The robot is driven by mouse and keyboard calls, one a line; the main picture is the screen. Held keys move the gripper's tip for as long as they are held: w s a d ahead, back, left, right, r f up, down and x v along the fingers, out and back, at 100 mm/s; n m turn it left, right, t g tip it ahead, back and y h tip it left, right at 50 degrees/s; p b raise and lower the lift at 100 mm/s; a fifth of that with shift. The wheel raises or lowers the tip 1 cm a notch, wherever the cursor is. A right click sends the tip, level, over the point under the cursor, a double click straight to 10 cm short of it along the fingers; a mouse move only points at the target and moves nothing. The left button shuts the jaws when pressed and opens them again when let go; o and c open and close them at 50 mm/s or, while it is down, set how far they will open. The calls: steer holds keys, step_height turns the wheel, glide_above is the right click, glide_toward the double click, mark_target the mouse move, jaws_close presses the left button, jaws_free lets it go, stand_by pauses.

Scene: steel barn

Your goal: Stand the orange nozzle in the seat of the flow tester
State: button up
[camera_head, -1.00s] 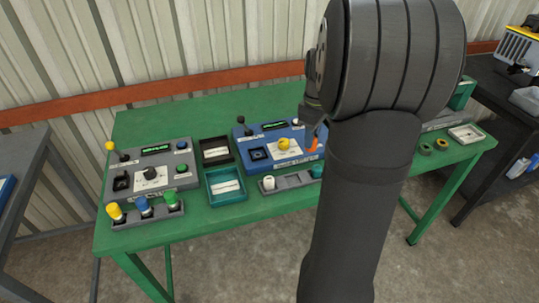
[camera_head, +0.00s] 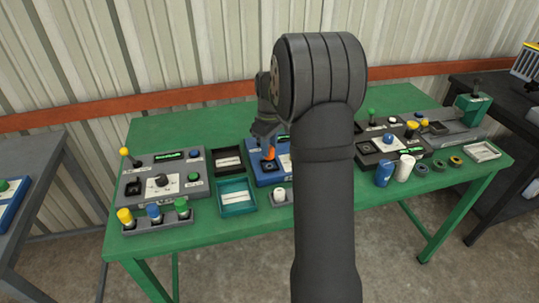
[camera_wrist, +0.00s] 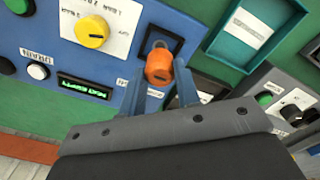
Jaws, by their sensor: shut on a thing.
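The orange nozzle (camera_head: 269,153) is held in my gripper (camera_head: 265,141). In the wrist view my gripper (camera_wrist: 159,86) has its two fingers on either side of the nozzle (camera_wrist: 160,68). The blue panel box, which I take to be the flow tester (camera_wrist: 40,42), lies below. Its dark square seat (camera_wrist: 162,38) shows just beyond the nozzle, partly covered by it. In the head view the nozzle is over the seat (camera_head: 268,166). I cannot tell whether the nozzle's lower end touches the seat. My arm hides the right part of the blue box.
A yellow knob (camera_wrist: 92,32) stands on the blue box beside the seat. A teal tray (camera_head: 237,197) and a black tray (camera_head: 228,161) lie left of it. A grey panel box (camera_head: 162,177) is further left, a dark one (camera_head: 392,147) to the right. The green table's back left (camera_head: 190,128) is clear.

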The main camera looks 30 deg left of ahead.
mark_target(270, 149)
steer(key=shift+f, duration=1.95)
steer(key=shift+f, duration=0.2)
steer(key=o, duration=0.9)
steer(key=shift+o, duration=0.2)
steer(key=shift+r, duration=0.1)
step_height(270, 149, up, 12)
steer(key=shift+r, duration=0.1)
